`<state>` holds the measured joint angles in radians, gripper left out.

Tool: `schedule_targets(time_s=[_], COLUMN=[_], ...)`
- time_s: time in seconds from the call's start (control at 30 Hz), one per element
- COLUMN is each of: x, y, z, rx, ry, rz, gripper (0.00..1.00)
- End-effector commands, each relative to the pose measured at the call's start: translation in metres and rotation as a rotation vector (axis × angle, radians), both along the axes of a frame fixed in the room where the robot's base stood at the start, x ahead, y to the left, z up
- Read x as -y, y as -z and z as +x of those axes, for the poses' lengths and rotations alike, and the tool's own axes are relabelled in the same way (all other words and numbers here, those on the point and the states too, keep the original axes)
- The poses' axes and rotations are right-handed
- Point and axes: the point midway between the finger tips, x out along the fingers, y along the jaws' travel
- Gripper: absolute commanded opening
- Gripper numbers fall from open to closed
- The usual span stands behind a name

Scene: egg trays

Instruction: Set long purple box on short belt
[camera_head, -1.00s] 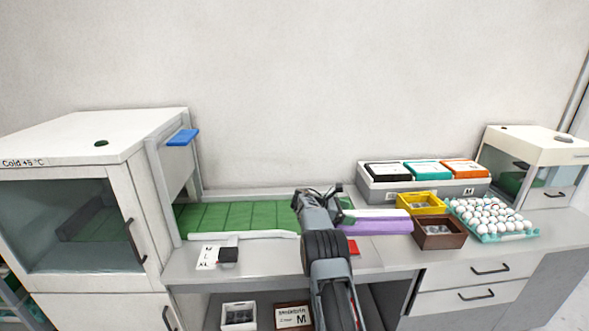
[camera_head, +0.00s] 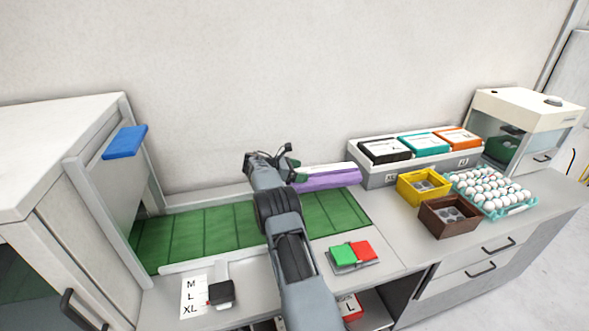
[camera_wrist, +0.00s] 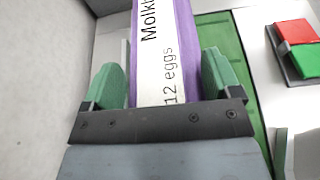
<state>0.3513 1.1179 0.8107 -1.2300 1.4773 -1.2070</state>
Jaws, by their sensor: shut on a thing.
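The long purple box (camera_head: 326,179) has a white label strip along its top. In the head view it sticks out to the right of my gripper (camera_head: 268,162), over the back right part of the green belt (camera_head: 218,225). In the wrist view the box (camera_wrist: 180,55) lies between the two green finger pads of my gripper (camera_wrist: 168,88), and its label reads "12 eggs". The gripper is shut on the box. I cannot tell whether the box touches the belt. My arm hides part of the belt's middle.
A red and green switch (camera_head: 354,252) sits in front of the belt. A yellow box (camera_head: 424,186), a brown box (camera_head: 449,215) and an egg tray (camera_head: 515,209) stand to the right. A grey rack (camera_head: 376,180) stands behind them. A white cabinet (camera_head: 60,150) borders the belt's left end.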

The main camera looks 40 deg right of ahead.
Motion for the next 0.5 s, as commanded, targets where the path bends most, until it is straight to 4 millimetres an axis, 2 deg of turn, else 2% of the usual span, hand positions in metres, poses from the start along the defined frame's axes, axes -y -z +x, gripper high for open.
schedule_targets(time_s=[0.27,0.5], x=[0.001,0.000], y=[0.009,0.027], z=[0.000,0.000], rx=[0.001,0.002], ry=[0.001,0.000], rz=[-0.004,-0.004], gripper=[0.17,0.17])
